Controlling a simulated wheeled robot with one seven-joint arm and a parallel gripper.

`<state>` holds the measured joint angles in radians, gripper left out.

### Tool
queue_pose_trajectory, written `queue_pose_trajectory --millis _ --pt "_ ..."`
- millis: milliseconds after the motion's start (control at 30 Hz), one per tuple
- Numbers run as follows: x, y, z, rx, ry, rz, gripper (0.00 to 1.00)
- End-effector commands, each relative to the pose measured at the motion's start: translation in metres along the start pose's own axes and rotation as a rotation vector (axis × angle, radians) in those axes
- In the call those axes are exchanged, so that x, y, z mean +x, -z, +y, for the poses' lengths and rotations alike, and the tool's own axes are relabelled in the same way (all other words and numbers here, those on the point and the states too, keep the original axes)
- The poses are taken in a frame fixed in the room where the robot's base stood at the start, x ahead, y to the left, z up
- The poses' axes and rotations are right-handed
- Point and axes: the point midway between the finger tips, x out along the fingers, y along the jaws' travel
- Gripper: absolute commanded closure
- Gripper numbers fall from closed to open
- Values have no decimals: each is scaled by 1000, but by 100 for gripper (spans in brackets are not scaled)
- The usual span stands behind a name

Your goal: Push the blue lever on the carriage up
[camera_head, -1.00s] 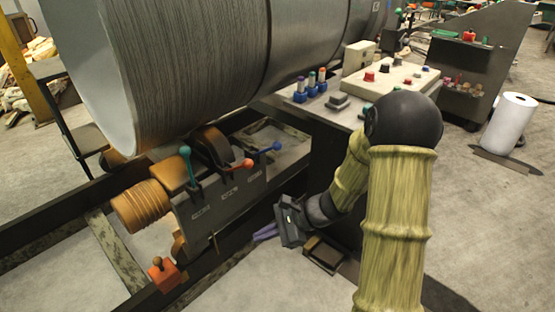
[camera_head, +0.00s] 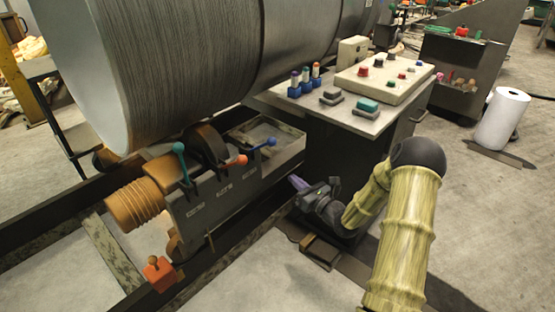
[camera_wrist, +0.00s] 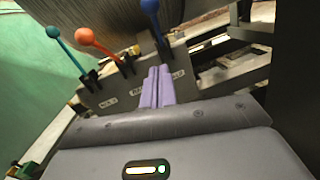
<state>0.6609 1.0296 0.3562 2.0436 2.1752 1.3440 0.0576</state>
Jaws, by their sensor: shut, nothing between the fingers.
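The blue lever (camera_head: 261,145) is on the carriage (camera_head: 205,205), at the right end of a row of three levers. It slants out to the right with a round knob at its tip. An orange lever (camera_head: 236,161) and a teal lever (camera_head: 181,163) stand to its left. My gripper (camera_head: 298,183) is to the right of the carriage and below the blue lever, apart from it. In the wrist view the purple fingers (camera_wrist: 157,88) are together and empty, and the blue lever (camera_wrist: 151,15) stands above and beyond them, near the top edge.
A large grey cylinder (camera_head: 190,60) lies above the carriage. A control desk (camera_head: 350,122) with coloured buttons stands behind my arm. An orange block with a knob (camera_head: 161,273) is at the carriage's lower front. A white roll (camera_head: 501,119) stands on the floor at right.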

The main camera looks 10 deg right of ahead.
Motion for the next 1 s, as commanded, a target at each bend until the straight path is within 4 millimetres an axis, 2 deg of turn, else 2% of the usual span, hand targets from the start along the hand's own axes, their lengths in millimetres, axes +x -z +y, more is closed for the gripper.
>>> queue_pose_trajectory --millis 267,667,800,1000 --pt "30 1 2 -3 -5 -1 100" --pt "101 2 2 -3 -5 -1 100" --pt "116 -16 2 -4 -4 -2 100" --pt "127 -27 1 -1 -3 0 100"
